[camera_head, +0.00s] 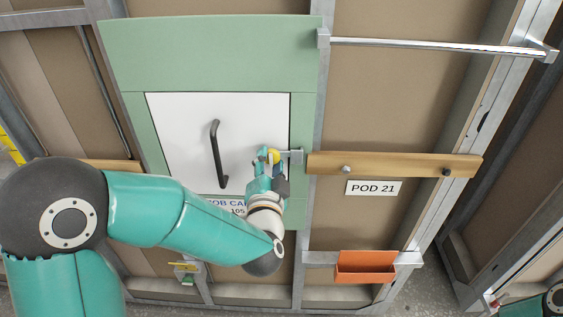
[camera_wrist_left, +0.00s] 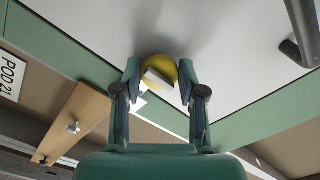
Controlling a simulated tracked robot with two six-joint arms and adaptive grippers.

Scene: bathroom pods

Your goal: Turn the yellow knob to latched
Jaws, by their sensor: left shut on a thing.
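The yellow knob (camera_head: 273,156) sits near the right edge of the white door panel (camera_head: 180,125), beside a small grey latch piece (camera_head: 296,156). My left gripper (camera_head: 264,160) is at the knob and covers part of it. In the left wrist view the round yellow knob (camera_wrist_left: 158,68) with a pale bar across its face lies between the fingertips of my left gripper (camera_wrist_left: 158,80), which is shut on it. My right gripper is not in view; a bit of my right arm shows at the lower right corner.
A dark handle (camera_head: 217,153) stands on the white panel, left of the knob. A wooden rail (camera_head: 395,164) runs right of the panel above a POD 21 sign (camera_head: 373,188). An orange bin (camera_head: 365,267) hangs lower right. A metal bar (camera_head: 430,45) crosses the upper right.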

